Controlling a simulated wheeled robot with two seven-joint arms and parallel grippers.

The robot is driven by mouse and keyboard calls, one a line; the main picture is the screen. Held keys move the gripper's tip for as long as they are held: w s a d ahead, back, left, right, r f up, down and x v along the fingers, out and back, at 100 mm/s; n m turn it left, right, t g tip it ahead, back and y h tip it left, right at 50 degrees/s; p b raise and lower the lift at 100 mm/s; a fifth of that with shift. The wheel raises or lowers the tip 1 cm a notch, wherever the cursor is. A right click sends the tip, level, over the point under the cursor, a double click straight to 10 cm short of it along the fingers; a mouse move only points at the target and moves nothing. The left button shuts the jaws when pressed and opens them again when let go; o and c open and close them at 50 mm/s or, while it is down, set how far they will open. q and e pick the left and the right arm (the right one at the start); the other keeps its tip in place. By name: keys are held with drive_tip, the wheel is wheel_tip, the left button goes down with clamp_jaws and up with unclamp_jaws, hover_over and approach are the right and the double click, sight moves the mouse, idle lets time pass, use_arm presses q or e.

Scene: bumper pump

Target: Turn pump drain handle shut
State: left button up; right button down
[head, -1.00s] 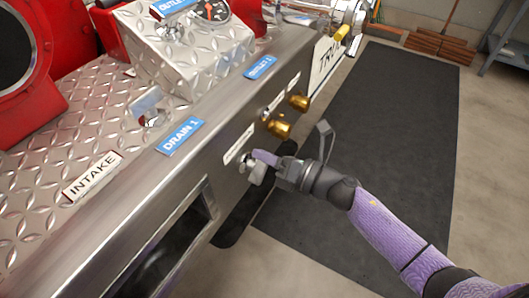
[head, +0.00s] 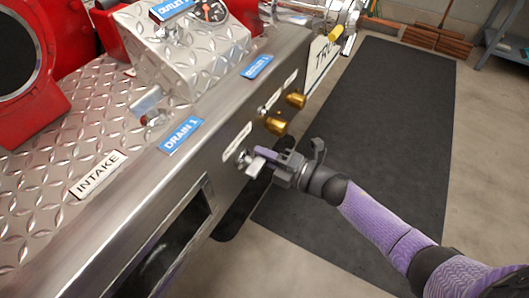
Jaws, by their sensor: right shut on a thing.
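A silver handle (head: 256,166) sits on the front face of the metal bumper (head: 150,212), just below a small white label (head: 237,142) whose text I cannot read. My right gripper (head: 267,158) is at this handle, shut on it. Its purple-grey fingers hide part of the handle. My right arm comes in from the lower right. My left gripper is not in view.
Two brass fittings (head: 276,123) stick out beyond the handle. A blue DRAIN 1 label (head: 181,135) and a silver lever (head: 148,102) are on top. A rectangular opening (head: 165,250) is at lower left. A dark mat (head: 365,140) lies on clear floor.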

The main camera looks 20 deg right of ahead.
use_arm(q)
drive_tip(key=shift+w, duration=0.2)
use_arm(e)
drive_tip(key=shift+f, duration=0.1)
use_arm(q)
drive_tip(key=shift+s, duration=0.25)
use_arm(e)
drive_tip(key=c, duration=0.6)
unclamp_jaws()
drive_tip(key=shift+c, duration=0.2)
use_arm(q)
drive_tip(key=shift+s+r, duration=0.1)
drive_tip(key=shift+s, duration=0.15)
use_arm(e)
drive_tip(key=shift+s+d, duration=0.1)
use_arm(q)
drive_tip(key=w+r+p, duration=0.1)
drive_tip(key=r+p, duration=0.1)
drive_tip(key=p, duration=0.1)
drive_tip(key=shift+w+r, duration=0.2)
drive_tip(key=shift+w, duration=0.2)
use_arm(e)
drive_tip(key=v, duration=0.9)
drive_tip(key=shift+s+d, duration=0.25)
drive_tip(key=shift+s, duration=0.05)
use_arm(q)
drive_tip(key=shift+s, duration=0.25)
